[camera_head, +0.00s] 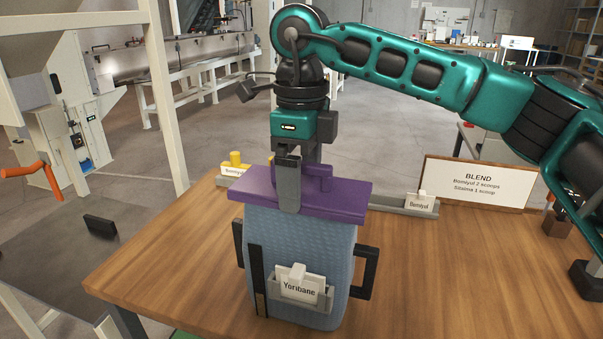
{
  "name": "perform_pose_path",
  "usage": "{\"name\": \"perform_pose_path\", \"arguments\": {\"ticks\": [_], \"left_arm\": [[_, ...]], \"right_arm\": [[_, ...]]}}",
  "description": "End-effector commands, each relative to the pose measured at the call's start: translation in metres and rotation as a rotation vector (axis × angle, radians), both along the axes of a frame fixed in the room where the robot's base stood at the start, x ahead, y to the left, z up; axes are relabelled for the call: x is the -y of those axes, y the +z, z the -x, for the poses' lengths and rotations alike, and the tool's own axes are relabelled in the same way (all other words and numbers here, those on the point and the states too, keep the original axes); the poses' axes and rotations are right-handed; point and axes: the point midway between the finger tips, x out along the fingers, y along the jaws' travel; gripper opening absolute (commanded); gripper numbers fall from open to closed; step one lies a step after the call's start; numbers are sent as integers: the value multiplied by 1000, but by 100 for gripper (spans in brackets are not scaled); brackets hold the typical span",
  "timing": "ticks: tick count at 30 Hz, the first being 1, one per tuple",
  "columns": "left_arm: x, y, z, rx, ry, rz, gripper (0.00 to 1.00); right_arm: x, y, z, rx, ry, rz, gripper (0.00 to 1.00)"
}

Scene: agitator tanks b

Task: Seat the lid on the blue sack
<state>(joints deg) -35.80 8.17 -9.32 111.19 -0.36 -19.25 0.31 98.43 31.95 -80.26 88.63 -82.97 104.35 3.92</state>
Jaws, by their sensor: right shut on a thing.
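The blue sack (300,245) stands upright on the wooden table, with black side handles and a front holder carrying a "Yoribane" card (299,287). The purple lid (337,203) lies across the top of the sack, its slab wider than the sack on both sides. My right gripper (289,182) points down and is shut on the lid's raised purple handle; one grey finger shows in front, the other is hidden. The lid's front edge covers the sack's mouth, so I cannot tell whether it is fully down or slightly above. My left gripper is not in view.
Behind the sack are a grey holder with a "Bomiyul" card (419,203) and a yellow-and-grey item (236,166). A "BLEND" sign (478,186) stands at the back right. The wooden table (450,280) is clear at the front right and front left.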

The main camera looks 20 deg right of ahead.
Motion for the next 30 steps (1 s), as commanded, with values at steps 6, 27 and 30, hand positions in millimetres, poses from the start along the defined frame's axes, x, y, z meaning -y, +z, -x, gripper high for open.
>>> {"name": "perform_pose_path", "arguments": {"ticks": [6,27,30], "left_arm": [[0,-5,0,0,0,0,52],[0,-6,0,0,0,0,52],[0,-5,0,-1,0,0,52]], "right_arm": [[0,-6,0,1,0,-1,62],[-1,8,-1,4,0,-1,100],[-1,29,-1,4,0,-2,100]]}}
